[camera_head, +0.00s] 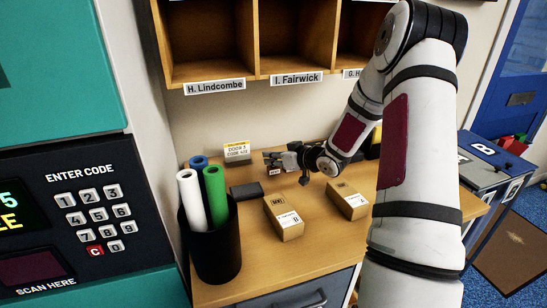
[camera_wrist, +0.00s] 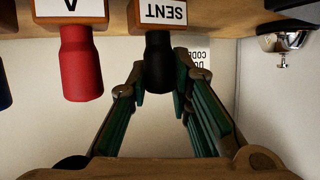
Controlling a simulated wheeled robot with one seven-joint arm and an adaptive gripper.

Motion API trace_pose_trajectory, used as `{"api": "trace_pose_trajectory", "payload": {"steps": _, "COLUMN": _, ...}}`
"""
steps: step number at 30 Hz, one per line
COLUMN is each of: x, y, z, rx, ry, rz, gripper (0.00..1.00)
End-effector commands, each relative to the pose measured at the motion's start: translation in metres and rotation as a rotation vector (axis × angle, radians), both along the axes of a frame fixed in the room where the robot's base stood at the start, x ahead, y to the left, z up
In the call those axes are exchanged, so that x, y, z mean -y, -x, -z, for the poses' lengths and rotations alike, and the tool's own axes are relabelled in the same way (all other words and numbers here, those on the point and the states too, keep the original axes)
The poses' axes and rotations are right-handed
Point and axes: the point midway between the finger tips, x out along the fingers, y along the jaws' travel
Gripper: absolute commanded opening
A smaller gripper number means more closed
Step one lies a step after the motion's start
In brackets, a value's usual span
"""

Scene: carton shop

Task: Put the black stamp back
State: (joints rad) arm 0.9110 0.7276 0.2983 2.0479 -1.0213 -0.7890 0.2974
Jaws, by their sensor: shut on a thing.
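The black stamp has a black handle (camera_wrist: 158,62) and a wooden block (camera_wrist: 163,14) labelled SENT, seen upside down at the top of the wrist view. My gripper (camera_wrist: 159,92) is shut on its handle, with one finger on each side. In the head view my gripper (camera_head: 272,159) is over the back of the desk, behind a dark pad (camera_head: 246,191). A red stamp (camera_wrist: 82,62) stands beside the black one, to its left in the wrist view. I cannot tell whether the black stamp touches the desk.
Two cartons (camera_head: 284,217) (camera_head: 346,199) lie on the desk (camera_head: 230,288) in front of my gripper. A black bin of paper rolls (camera_head: 216,250) stands at left. A small sign (camera_head: 237,151) stands at the back. A bell (camera_wrist: 284,41) shows in the wrist view.

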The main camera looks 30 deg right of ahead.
Motion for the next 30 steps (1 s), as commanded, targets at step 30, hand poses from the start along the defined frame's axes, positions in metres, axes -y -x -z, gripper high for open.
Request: {"api": "trace_pose_trajectory", "payload": {"steps": 30, "x": 0.013, "y": 0.074, "z": -0.032, "rx": -0.002, "ry": 0.001, "rz": 0.003, "gripper": 0.28}}
